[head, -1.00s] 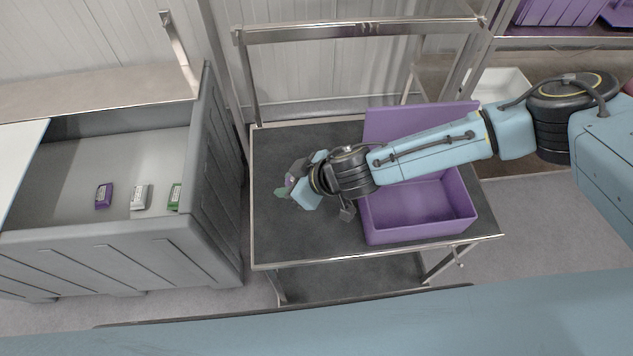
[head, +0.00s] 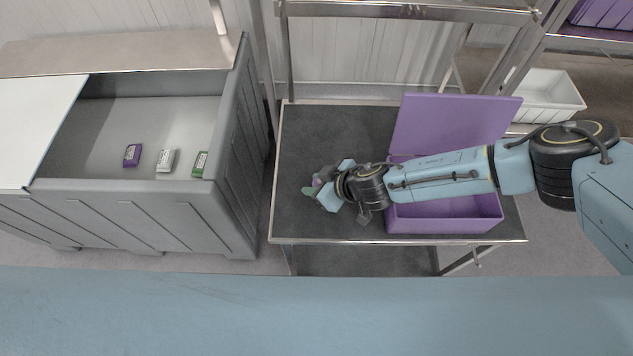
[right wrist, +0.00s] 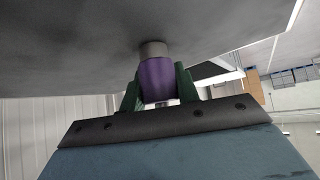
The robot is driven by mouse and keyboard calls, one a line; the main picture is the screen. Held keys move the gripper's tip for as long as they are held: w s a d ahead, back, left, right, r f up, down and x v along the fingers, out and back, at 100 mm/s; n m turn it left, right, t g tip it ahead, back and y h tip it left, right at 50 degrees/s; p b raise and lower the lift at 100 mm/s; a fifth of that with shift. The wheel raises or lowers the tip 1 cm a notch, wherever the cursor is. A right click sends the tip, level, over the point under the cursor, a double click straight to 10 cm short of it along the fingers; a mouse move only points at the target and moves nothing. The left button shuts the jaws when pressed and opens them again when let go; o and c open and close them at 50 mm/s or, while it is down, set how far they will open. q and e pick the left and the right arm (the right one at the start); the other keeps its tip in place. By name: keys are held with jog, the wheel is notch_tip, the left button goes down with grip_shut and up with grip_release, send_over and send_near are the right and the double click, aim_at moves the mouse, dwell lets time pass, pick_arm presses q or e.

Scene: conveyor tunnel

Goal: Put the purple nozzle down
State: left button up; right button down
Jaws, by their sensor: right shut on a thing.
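My right gripper (head: 312,188) is over the left part of the dark grey top of the metal trolley (head: 320,135). It is shut on the purple nozzle (right wrist: 156,80), which sits between its green fingers in the right wrist view. The nozzle's grey end points at the dark surface and looks very close to it; I cannot tell whether they touch. In the head view only a small bit of purple (head: 317,182) shows at the gripper, and the rest is hidden. My left gripper is not in view.
An open purple box (head: 445,225) with a raised lid (head: 455,120) stands on the trolley's right, under my right arm. A grey bin (head: 150,215) at the left holds a purple, a white and a green item. The trolley's back left and front left are clear.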

jog(key=c, duration=1)
grip_release()
jog(key=shift+f, duration=0.1)
jog(key=shift+c, duration=0.2)
jog(key=shift+r, duration=0.25)
jog(key=p+v, duration=0.1)
jog(key=v, duration=1.1)
jog(key=shift+f, duration=0.1)
